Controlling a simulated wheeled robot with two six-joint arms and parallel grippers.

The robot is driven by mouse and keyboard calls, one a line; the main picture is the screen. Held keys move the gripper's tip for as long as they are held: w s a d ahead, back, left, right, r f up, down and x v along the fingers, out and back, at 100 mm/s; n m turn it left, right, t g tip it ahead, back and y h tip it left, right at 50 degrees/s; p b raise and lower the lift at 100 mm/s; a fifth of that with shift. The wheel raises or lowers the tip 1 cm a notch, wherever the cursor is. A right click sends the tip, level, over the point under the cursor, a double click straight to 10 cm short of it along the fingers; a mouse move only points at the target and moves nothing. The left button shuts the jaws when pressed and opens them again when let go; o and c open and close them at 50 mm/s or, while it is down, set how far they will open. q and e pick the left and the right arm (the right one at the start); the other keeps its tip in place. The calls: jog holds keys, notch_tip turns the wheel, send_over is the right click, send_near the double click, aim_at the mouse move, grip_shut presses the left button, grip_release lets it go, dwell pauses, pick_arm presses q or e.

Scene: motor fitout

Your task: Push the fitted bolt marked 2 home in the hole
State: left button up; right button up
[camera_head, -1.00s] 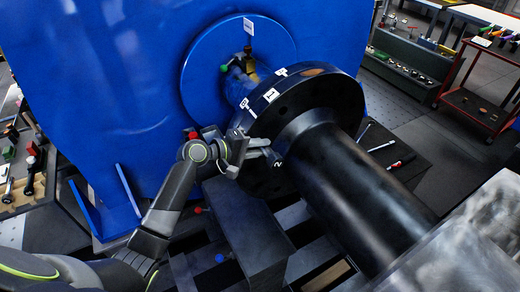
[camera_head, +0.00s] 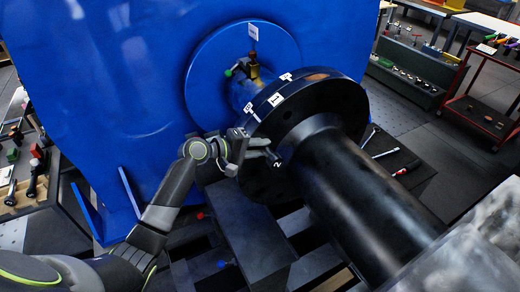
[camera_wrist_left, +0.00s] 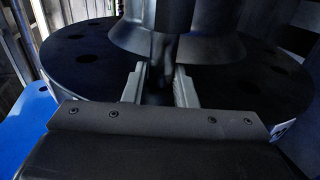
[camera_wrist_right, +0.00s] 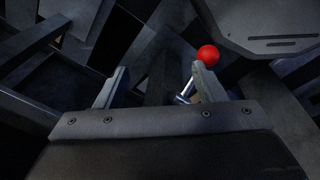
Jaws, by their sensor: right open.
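The bolt marked 2 is at the lower left of the black flange (camera_head: 338,97); a small 2 tag (camera_head: 277,163) shows there in the head view. My left gripper (camera_head: 264,149) is at the flange's lower left, beside the tag. In the left wrist view its fingers (camera_wrist_left: 160,88) are partly closed around a dark upright shape, which looks like the bolt (camera_wrist_left: 158,84). The hole and the bolt's depth in it are hidden by the fingers and shadow. My right gripper (camera_wrist_right: 158,88) is open and empty, low among dark beams.
A black shaft (camera_head: 365,205) runs from the flange to the lower right. The blue housing (camera_head: 110,90) stands behind, with a blue disc (camera_head: 205,65). A red ball-topped lever (camera_wrist_right: 207,55) is close to my right gripper's right finger. Tools (camera_head: 385,153) lie right of the shaft.

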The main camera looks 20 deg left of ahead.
pick_arm(q)
jog(key=o, duration=0.4)
jog(key=shift+r, duration=0.15)
jog(key=shift+o, duration=0.2)
jog(key=shift+f, duration=0.2)
jog(key=p+v, duration=0.6)
jog(key=v, duration=1.1)
jog(key=shift+s+a, duration=0.2)
jog(key=shift+r, duration=0.1)
